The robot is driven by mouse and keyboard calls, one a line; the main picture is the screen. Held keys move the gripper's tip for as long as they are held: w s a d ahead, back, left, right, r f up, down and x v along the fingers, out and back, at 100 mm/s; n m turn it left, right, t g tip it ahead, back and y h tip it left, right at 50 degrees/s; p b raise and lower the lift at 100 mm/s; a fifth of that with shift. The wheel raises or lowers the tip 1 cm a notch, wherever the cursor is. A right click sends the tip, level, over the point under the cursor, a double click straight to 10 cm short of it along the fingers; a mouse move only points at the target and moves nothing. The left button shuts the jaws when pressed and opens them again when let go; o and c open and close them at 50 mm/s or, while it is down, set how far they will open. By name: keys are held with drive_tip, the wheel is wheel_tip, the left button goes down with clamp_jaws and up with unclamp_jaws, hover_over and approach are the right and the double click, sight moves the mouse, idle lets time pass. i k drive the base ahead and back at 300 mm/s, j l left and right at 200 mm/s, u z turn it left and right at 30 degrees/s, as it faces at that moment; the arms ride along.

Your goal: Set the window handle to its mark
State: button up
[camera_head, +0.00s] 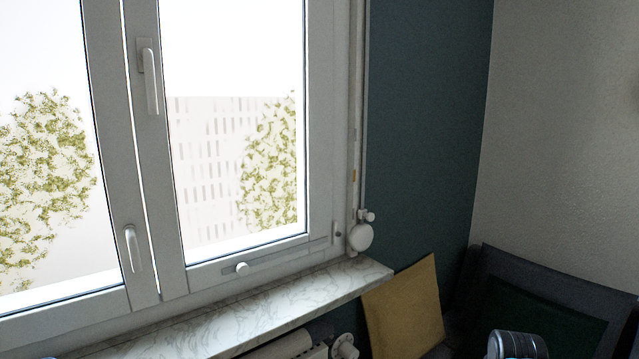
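A white window (174,240) with two panes fills the left half of the view. An upper white handle (151,80) sits on the frame post between the panes, its lever pointing down. A smaller lower white handle (131,250) sits on the left sash near its bottom corner, also pointing roughly down. A round white knob (241,268) is on a strip along the bottom of the right sash. I cannot make out a mark beside any of these. My gripper is not in view; a dark cylinder with a blue glow at the bottom right looks like part of my arm.
A marble sill (250,307) juts out below the window. Under it are a radiator (318,352) and a white valve knob (344,347). A tan board (404,308) leans right of the sill, by dark padded furniture (570,285). A round white fitting (360,237) hangs beside the frame.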

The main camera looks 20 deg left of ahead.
sight(145, 55)
drive_tip(key=u, duration=1.9)
